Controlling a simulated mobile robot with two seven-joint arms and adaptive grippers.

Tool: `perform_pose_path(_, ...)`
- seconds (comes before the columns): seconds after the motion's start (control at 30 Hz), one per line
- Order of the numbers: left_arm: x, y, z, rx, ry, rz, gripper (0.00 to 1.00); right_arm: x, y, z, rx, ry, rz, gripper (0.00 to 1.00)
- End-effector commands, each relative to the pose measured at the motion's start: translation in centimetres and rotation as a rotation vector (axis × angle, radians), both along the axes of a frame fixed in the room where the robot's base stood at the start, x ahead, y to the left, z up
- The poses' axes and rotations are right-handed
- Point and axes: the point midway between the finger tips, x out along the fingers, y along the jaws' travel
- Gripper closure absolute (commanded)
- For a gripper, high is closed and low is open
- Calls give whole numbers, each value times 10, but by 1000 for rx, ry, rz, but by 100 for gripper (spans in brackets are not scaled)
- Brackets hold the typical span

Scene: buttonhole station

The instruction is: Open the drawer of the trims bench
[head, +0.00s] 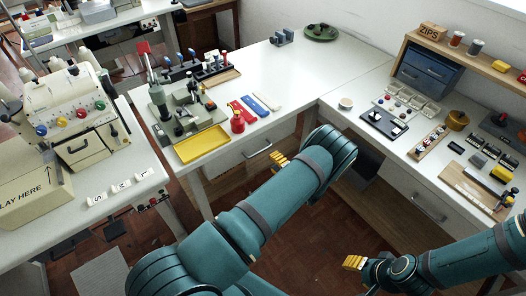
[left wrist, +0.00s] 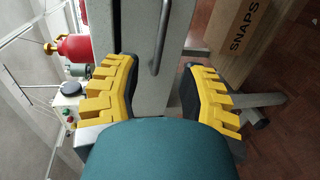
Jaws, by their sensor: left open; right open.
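A white drawer front (head: 236,168) with a metal bar handle (head: 258,149) is under the middle bench (head: 262,105). It looks shut. My left gripper (head: 279,161) is open, just in front of this handle and a little to its right. In the left wrist view the bar handle (left wrist: 160,38) stands upright between the open yellow fingers (left wrist: 160,95), beyond their tips, with no visible contact. A second drawer (head: 405,190) with its own handle (head: 428,207) is under the right bench. My right gripper (head: 353,263) is open and empty, low over the floor.
The middle bench top carries a green press (head: 185,103), a yellow tray (head: 201,144) and a red bottle (head: 237,122). A SNAPS box (left wrist: 245,28) lies beside the drawer in the left wrist view. The brown floor (head: 310,225) between the benches is mostly clear.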

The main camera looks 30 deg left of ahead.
Motion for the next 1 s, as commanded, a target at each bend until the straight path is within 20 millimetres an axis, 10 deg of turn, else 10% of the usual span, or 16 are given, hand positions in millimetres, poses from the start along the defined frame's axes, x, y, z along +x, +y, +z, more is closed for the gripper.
perform_pose_path(0.5, 31, 78, -19, -3, 0, 3, 59, -3, 0, -10, 2, 7, 5, 53)
perform_pose_path(0.93, 35, 85, -19, -2, -1, 2, 59, -3, 0, -10, 2, 7, 5, 53)
perform_pose_path(1.0, 34, 85, -19, -3, 0, 3, 77, -3, 0, -10, 2, 7, 5, 53)
